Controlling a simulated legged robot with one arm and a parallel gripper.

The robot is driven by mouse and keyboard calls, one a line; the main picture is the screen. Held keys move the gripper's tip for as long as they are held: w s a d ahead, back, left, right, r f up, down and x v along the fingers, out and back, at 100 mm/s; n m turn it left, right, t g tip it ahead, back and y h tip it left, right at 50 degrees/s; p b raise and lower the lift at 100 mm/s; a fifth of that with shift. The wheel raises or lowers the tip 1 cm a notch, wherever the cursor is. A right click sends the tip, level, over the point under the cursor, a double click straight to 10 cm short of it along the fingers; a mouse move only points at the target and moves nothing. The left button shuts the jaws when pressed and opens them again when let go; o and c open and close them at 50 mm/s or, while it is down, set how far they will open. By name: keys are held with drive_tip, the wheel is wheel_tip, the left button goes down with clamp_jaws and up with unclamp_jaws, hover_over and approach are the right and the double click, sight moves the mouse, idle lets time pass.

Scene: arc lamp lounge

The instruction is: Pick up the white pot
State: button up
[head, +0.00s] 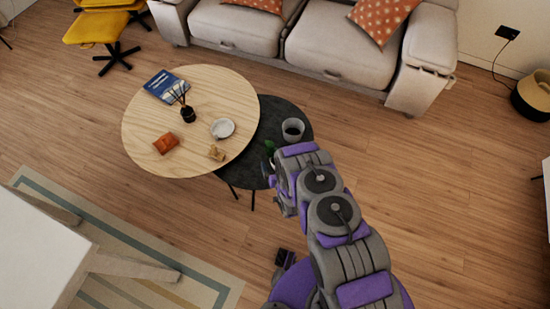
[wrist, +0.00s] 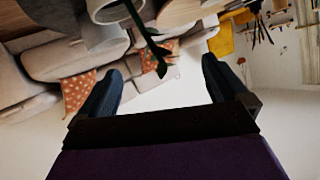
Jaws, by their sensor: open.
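A white pot (head: 293,130) with a dark inside stands upright on the dark low table, just above my arm's end in the head view. In the wrist view a pale pot (wrist: 105,12) is cut off by the top edge, beyond my fingers. A green plant stem (wrist: 150,42) crosses in front of it there. Green leaves (head: 269,147) also show beside my arm in the head view; I cannot tell what they grow from. My gripper (wrist: 160,82) is open, with nothing between its fingers and apart from the pot. My arm hides part of the dark table.
A round wooden table (head: 150,112) overlaps the dark table (head: 272,112) and holds a book, reed diffuser, white dish and small items. A beige sofa (head: 330,55) stands behind. A pale table (head: 35,245) is at lower left.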

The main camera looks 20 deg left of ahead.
sight(272, 156)
drive_tip(key=b+x, duration=0.1)
drive_tip(key=x, duration=0.4)
drive_tip(key=shift+w+a+f, duration=0.1)
drive_tip(key=shift+w+f, duration=0.1)
drive_tip(key=shift+w, duration=0.15)
drive_tip(key=shift+w+a+f+b, duration=0.15)
drive_tip(key=shift+w+b, duration=0.2)
drive_tip(key=shift+w, duration=0.3)
drive_tip(key=shift+w+a+f, duration=0.3)
drive_tip(key=shift+a, duration=0.2)
drive_tip(key=b+x, duration=0.1)
drive_tip(key=x, duration=0.2)
drive_tip(key=shift+a+f+b, duration=0.1)
drive_tip(key=shift+f+b, duration=0.1)
drive_tip(key=shift+b, duration=0.2)
drive_tip(key=shift+w+a+f, duration=0.1)
drive_tip(key=shift+w+a, duration=0.05)
drive_tip(key=shift+w, duration=0.5)
drive_tip(key=shift+a, duration=0.15)
drive_tip(key=c, duration=1.2)
